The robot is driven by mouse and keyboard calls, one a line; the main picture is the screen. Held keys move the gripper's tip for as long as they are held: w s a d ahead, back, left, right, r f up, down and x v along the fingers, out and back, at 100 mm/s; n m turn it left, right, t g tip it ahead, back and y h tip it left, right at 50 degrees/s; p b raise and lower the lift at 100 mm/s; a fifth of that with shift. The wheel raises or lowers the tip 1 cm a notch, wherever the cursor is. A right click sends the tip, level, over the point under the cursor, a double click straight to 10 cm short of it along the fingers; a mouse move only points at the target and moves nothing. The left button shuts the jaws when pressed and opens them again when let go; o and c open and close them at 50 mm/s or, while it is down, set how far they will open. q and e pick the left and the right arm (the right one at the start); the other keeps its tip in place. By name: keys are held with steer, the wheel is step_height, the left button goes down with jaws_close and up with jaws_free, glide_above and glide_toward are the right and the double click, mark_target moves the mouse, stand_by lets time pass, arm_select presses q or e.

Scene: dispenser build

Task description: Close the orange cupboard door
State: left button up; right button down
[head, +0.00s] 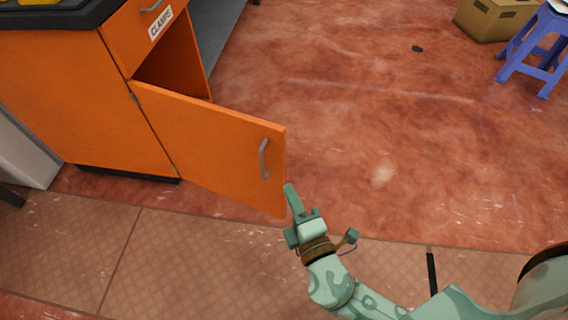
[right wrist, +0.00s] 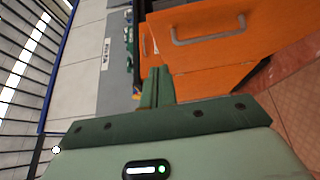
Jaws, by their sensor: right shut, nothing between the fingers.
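The orange cupboard door (head: 210,140) stands open in the head view, swung out from its hinge side at the left of the opening. Its grey handle (head: 264,158) is near the free edge. The cupboard body (head: 75,95) is at the left, with a drawer labelled CLAMPS (head: 140,30) above the dark opening. My right gripper (head: 290,188) is shut and empty, just right of the door's free edge near its lower corner. I cannot tell if it touches. In the right wrist view, the closed fingers (right wrist: 157,86) point towards an orange panel (right wrist: 240,48) with a grey handle. My left gripper is out of view.
Red-brown floor (head: 380,130) is open to the right of the door. A blue stool (head: 535,60) and a cardboard box (head: 492,18) stand far at the upper right. A small dark object (head: 417,48) lies on the floor. Tiled strip (head: 190,265) runs along the front.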

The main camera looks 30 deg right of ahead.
steer(key=b, duration=0.1)
glide_toward(276, 136)
steer(key=w+a, duration=0.3)
steer(key=w+d, duration=0.2)
steer(key=shift+w+d+r, duration=0.1)
steer(key=shift+w+d, duration=0.05)
steer(key=shift+d, duration=0.15)
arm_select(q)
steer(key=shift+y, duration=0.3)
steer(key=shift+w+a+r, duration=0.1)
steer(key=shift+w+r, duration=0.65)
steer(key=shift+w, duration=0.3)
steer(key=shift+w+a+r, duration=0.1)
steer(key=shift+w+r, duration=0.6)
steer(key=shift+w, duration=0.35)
arm_select(e)
steer(key=shift+w+d, duration=0.3)
steer(key=shift+d, duration=0.1)
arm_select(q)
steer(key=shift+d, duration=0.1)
